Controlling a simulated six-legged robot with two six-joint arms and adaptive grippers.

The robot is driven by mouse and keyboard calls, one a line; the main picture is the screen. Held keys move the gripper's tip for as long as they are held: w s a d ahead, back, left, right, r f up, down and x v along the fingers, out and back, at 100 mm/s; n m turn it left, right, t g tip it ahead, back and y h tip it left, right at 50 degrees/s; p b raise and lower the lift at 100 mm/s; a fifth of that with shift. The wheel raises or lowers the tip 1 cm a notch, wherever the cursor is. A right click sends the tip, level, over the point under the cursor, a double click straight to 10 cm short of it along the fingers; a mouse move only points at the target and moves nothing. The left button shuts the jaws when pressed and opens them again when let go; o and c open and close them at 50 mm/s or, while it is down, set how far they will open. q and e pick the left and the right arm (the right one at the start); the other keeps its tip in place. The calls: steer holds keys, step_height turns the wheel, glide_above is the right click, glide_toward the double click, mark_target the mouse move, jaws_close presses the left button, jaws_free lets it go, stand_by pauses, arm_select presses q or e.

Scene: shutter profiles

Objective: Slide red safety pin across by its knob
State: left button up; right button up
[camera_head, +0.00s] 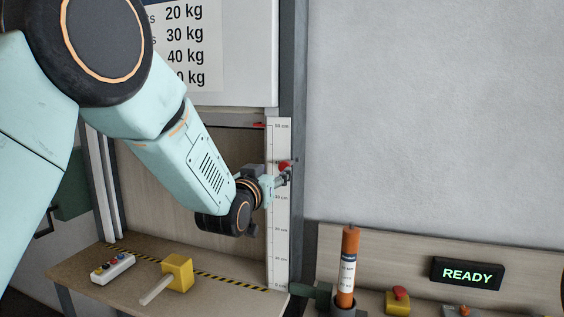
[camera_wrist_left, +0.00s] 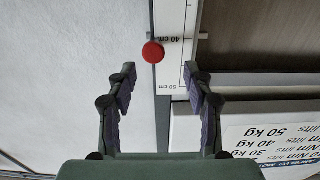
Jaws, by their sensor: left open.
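The red knob (camera_head: 285,165) of the safety pin shows at the upright scale beside the grey post, near my left gripper. In the left wrist view the round red knob (camera_wrist_left: 153,52) lies just beyond the fingertips, between their lines and nearer the left finger. A thin grey bar runs behind it across the scale. My left gripper (camera_wrist_left: 160,76) is open and empty, its two fingers apart on either side. In the head view the left gripper (camera_head: 282,179) is small and partly hides the knob's surroundings. My right gripper is not in view.
The white scale (camera_head: 279,230) stands against the grey post (camera_head: 297,200). Below are a button box (camera_head: 112,268) and a yellow block with a handle (camera_head: 177,272). An orange cylinder (camera_head: 348,265), a red button on a yellow box (camera_head: 398,301) and a READY display (camera_head: 467,273) are right.

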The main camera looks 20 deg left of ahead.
mark_target(284, 166)
arm_select(q)
steer(key=w, duration=0.1)
steer(key=w+d, duration=0.1)
steer(key=w+p, duration=0.1)
steer(key=w, duration=0.1)
steer(key=shift+d, duration=0.35)
steer(key=shift+w+a, duration=0.3)
steer(key=shift+w, duration=0.45)
steer(key=shift+w+a, duration=0.35)
steer(key=shift+w, duration=0.1)
steer(key=shift+w+d, duration=0.25)
steer(key=shift+d, duration=0.4)
steer(key=shift+s+a, duration=0.15)
steer(key=shift+a, duration=0.4)
steer(key=c, duration=0.6)
steer(key=shift+d, duration=0.45)
steer(key=c, duration=0.4)
steer(key=shift+a, duration=0.3)
jaws_close()
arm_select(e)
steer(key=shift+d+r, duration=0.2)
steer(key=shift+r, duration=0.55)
arm_select(q)
steer(key=shift+d, duration=0.1)
